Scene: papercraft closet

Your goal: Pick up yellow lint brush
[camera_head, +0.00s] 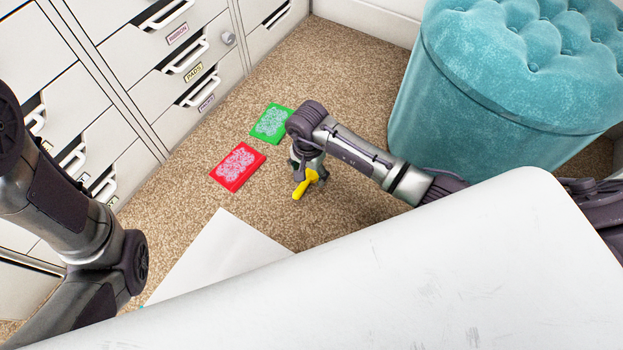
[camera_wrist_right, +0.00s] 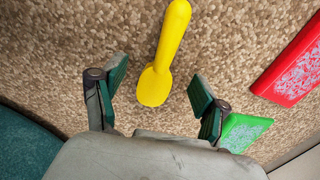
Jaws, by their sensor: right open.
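The yellow lint brush (camera_head: 305,184) lies on the carpet below the wrist of my right arm in the head view. In the right wrist view the yellow lint brush (camera_wrist_right: 166,55) shows its handle at the top and its wider end towards the gripper. My right gripper (camera_wrist_right: 160,88) is open, with one finger on each side of the brush's wide end, and neither finger visibly touches it. In the head view the right gripper (camera_head: 308,172) is partly hidden by its own wrist. My left arm shows at the left edge, but its gripper is out of view.
A red card pack (camera_head: 238,166) and a green card pack (camera_head: 271,122) lie on the carpet left of the right gripper. A teal tufted ottoman (camera_head: 490,100) stands at the right. White labelled drawers (camera_head: 175,60) line the left. A white sheet (camera_head: 218,258) lies in front.

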